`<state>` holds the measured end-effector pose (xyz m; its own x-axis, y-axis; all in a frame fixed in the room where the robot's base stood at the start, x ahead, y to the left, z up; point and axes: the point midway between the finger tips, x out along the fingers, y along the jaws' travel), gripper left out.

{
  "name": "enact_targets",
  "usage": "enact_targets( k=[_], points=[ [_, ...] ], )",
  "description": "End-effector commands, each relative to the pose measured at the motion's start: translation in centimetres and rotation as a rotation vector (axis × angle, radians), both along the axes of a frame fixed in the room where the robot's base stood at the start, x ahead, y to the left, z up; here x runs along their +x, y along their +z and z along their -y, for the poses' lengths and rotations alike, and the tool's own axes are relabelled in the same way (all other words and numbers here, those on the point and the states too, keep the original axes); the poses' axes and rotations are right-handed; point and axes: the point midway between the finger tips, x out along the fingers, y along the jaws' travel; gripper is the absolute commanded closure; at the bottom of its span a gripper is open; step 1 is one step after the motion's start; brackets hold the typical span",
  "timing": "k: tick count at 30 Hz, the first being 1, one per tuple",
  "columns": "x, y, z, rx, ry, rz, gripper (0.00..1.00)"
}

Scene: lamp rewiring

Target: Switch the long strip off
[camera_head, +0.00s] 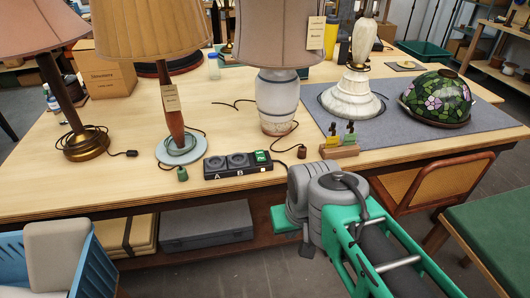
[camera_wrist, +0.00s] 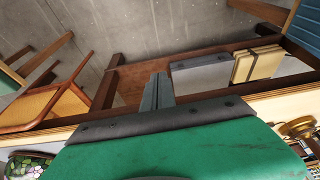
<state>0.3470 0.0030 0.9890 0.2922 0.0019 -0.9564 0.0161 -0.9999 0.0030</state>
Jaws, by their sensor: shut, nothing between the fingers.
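No plug shows in either socket. My gripper (camera_wrist: 157,90) is shut and empty in the wrist view. In the head view my arm is in front of the bench, to the right of the strip, and the gripper is apart from it. The wrist view does not show the strip.
A small wooden block with tools (camera_head: 339,151) and a stained-glass shade (camera_head: 437,98) are to the right. A chair (camera_head: 440,170) and a grey case (camera_head: 206,225) are near the bench front.

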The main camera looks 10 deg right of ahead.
Motion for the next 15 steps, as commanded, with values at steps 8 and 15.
enact_targets(
  k=[8,15],
  points=[
    [12.1,-3.4,0.0,0.005,-0.002,0.365,1.00],
    [24.7,-3.7,0.3,0.010,-0.009,0.926,1.00]
  ],
)
